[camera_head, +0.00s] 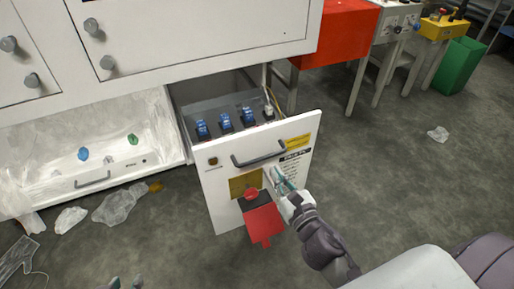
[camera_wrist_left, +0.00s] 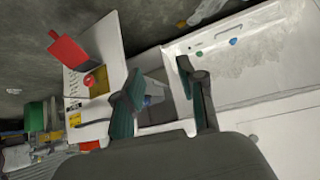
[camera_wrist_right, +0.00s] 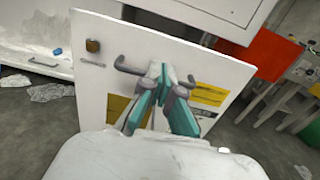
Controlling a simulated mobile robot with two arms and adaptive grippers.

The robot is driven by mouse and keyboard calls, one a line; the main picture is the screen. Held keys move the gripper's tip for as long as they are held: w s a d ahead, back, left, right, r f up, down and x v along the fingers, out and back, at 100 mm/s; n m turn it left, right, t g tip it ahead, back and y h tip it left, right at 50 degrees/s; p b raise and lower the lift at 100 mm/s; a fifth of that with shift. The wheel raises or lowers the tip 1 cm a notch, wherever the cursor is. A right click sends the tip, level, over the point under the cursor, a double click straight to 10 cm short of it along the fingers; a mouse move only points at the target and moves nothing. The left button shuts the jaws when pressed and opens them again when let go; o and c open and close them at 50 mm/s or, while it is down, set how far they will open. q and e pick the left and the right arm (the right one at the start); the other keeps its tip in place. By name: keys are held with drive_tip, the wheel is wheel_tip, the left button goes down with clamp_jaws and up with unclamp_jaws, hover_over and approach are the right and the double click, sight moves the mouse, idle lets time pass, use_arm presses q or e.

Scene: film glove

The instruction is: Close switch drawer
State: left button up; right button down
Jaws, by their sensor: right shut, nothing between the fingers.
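The switch drawer (camera_head: 218,181) stands pulled out of the white cabinet, with several blue switches (camera_head: 225,122) inside. Its white front has a dark bar handle (camera_head: 258,155), yellow labels and a red knob (camera_head: 251,194). It also shows in the right wrist view (camera_wrist_right: 95,60) and the left wrist view (camera_wrist_left: 105,50). My right gripper (camera_head: 284,181) is shut and empty, with its fingertips at the drawer front below the handle; I cannot tell whether they touch. My left gripper (camera_head: 126,283) is low at the bottom edge; its fingers are spread in the left wrist view (camera_wrist_left: 160,72).
A plastic-lined white drawer (camera_head: 150,172) is open at left, holding small blue and green items. Clear plastic scraps (camera_head: 115,206) lie on the floor. A red-topped table (camera_head: 335,35) stands behind; the floor at right is mostly clear.

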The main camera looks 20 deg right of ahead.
approach(253, 137)
drive_tip(key=w, duration=0.1)
drive_tip(key=w+b, duration=0.1)
drive_tip(key=w, duration=0.4)
drive_tip(key=shift+w, duration=0.3)
use_arm(q)
drive_tip(key=shift+w+d+r+t+h, duration=0.1)
drive_tip(key=shift+w+d+r+t, duration=0.15)
drive_tip(key=shift+w+r+t, duration=0.3)
drive_tip(key=shift+w+d+r+t+h, duration=0.1)
drive_tip(key=shift+w+d+r+t, duration=0.15)
drive_tip(key=shift+w+r+t, duration=0.35)
drive_tip(key=shift+w+d+r+t+h, duration=0.1)
drive_tip(key=shift+w+d+r+t, duration=0.15)
drive_tip(key=shift+w+r, duration=0.35)
use_arm(e)
drive_tip(key=shift+w+a, duration=0.1)
drive_tip(key=shift+w, duration=0.3)
use_arm(q)
drive_tip(key=shift+w+f, duration=0.15)
use_arm(e)
drive_tip(key=shift+w, duration=0.1)
